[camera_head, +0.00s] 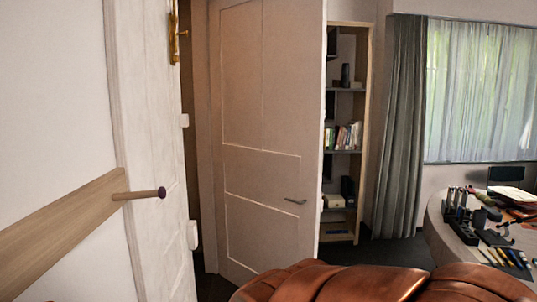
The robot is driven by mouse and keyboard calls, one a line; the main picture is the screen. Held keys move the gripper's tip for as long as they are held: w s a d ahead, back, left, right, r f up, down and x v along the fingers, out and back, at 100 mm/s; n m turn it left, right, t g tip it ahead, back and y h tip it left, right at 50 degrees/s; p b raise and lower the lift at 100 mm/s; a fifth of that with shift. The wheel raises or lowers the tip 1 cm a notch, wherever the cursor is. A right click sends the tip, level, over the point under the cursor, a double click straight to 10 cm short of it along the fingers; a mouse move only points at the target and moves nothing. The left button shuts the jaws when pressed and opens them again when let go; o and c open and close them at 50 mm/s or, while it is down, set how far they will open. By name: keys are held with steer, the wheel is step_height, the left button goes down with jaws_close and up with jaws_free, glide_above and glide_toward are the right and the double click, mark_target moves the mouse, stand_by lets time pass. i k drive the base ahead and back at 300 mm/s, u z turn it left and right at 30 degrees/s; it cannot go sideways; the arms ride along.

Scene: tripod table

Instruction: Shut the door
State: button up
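A pale panelled door (262,110) stands in the middle of the camera_head view. It appears to stand open, swung into the room, with its free edge in front of a bookshelf. Its lever handle (295,201) is small and metallic, low on the right side. To the left is a white panelled frame or second door leaf (150,90) with a brass fitting (175,42); I cannot tell which it is. A narrow dark gap shows between it and the pale door. My gripper is not in view.
A brown leather seat (365,283) fills the bottom middle, hiding the floor there. A wooden rail (65,222) with a peg (140,194) juts out at left. A bookshelf (345,100), a grey curtain (400,130) and a cluttered round table (445,245) are at right.

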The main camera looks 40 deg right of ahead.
mark_target(267, 58)
steer(key=z, duration=2)
steer(key=i, duration=4.3)
steer(key=u, duration=0.35)
steer(key=i, duration=1.05)
steer(key=u, duration=3)
